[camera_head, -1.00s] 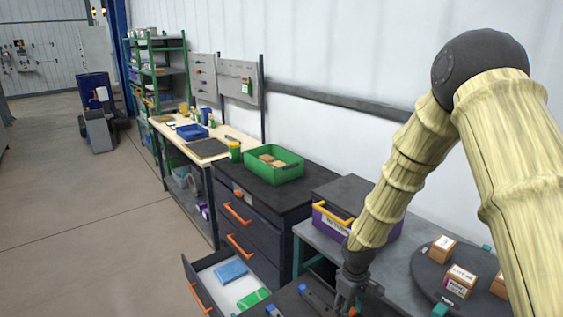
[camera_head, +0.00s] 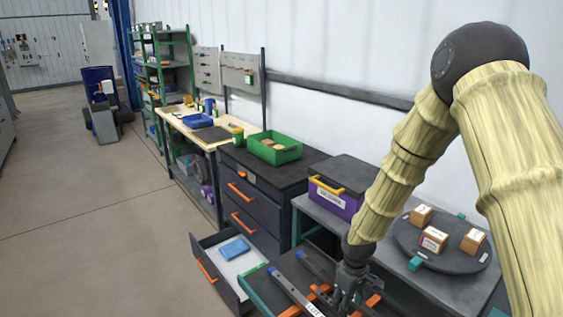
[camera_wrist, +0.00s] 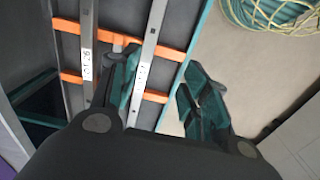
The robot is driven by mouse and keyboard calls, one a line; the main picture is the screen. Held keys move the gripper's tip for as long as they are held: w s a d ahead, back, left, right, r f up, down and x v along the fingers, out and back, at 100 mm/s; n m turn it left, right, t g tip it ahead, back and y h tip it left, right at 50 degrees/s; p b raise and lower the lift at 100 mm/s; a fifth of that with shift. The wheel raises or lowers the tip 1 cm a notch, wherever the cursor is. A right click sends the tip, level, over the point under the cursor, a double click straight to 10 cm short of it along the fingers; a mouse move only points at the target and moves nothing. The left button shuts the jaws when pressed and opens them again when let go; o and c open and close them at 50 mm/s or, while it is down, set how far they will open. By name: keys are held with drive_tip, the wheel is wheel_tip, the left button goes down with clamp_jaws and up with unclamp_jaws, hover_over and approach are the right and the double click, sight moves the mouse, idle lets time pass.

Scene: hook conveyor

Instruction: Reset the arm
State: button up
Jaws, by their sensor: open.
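My arm comes down from the right side of the head view, bent at a dark elbow joint. My gripper (camera_head: 350,297) is at its lower end, low over a dark tray with orange cross-bars and metal rails. In the wrist view my gripper (camera_wrist: 165,88) shows two dark green fingers spread apart with nothing between them. Two labelled metal rails (camera_wrist: 148,62) and orange bars (camera_wrist: 70,27) lie below, mostly by the left finger. Whether the left finger touches a rail, I cannot tell.
An open drawer (camera_head: 205,240) with a blue item juts out left of the tray. A round turntable (camera_head: 400,240) with small boxes and a purple bin (camera_head: 335,203) stand near my arm. A coiled hose (camera_wrist: 270,18) lies on the floor.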

drive_tip(key=s+f+m+y, duration=0.1)
drive_tip(key=s+f+m, duration=0.3)
drive_tip(key=s+f, duration=1.25)
drive_tip(key=s+d+f+m+h, duration=0.1)
drive_tip(key=s+d+m, duration=0.1)
drive_tip(key=s, duration=0.7)
drive_tip(key=s+d+f+m, duration=0.1)
drive_tip(key=s+d+m, duration=0.1)
drive_tip(key=s, duration=0.8)
wheel_tip(320, 180, down, 10)
drive_tip(key=b, duration=1)
drive_tip(key=shift+w+a+f, duration=0.2)
drive_tip(key=shift+a, duration=0.05)
drive_tip(key=shift+c, duration=0.3)
